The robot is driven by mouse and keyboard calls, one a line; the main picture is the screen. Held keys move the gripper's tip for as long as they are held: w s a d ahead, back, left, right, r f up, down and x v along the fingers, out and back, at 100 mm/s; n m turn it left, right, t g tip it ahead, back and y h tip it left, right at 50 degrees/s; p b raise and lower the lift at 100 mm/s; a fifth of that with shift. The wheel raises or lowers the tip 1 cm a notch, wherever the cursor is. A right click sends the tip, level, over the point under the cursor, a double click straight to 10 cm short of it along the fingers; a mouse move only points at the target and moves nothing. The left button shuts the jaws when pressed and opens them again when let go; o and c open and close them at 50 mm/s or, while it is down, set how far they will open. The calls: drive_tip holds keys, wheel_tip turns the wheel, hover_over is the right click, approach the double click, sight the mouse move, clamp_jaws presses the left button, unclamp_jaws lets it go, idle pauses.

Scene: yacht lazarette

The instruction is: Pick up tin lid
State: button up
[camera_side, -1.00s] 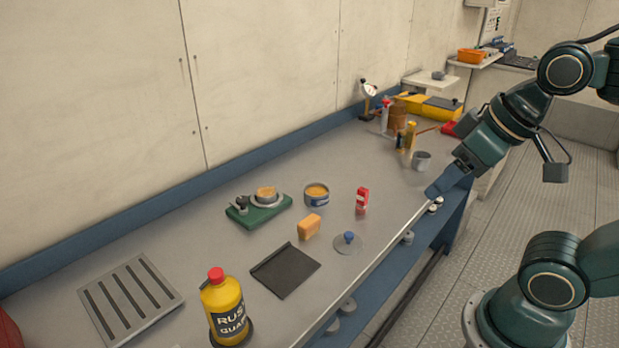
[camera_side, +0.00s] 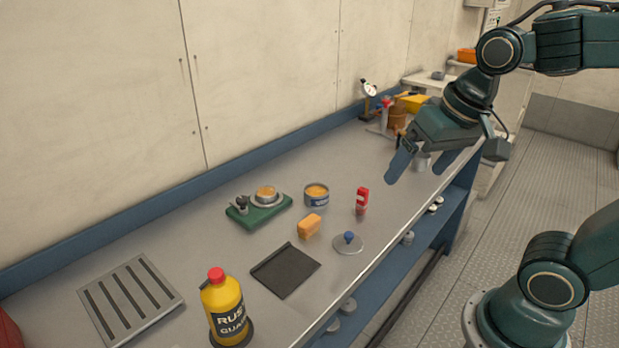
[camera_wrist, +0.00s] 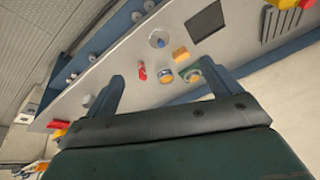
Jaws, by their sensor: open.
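The tin lid (camera_side: 349,244) is a thin, grey, round disc with a blue knob on top. It lies flat on the bench near the front edge, and also shows in the wrist view (camera_wrist: 158,41). An open tin (camera_side: 316,195) with orange contents and a blue label stands behind it, to the left. My gripper (camera_side: 422,172) is open and empty, above the bench and to the right of the lid, well apart from it. In the wrist view its two fingers (camera_wrist: 165,92) are spread wide, with the small items beyond them.
A red and white small bottle (camera_side: 362,201) and a yellow-orange block (camera_side: 309,226) stand close to the lid. A dark flat pad (camera_side: 285,270) lies left of it. Farther left are a yellow bottle (camera_side: 224,310), a green-based device (camera_side: 258,213) and a slotted plate (camera_side: 131,298). A grey cup (camera_side: 420,161) is partly hidden behind my gripper.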

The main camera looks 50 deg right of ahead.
drive_tip(key=w+d+f+m+g, duration=0.1)
drive_tip(key=w+f+m+g, duration=0.1)
drive_tip(key=w+f+m, duration=0.4)
drive_tip(key=m+g, duration=0.2)
drive_tip(key=m, duration=0.6)
hover_over(349, 234)
drive_tip(key=shift+w+f, duration=0.1)
drive_tip(key=shift+f, duration=6.65)
drive_tip(key=shift+f, duration=2.6)
drive_tip(key=shift+c, duration=0.2)
drive_tip(key=c, duration=1)
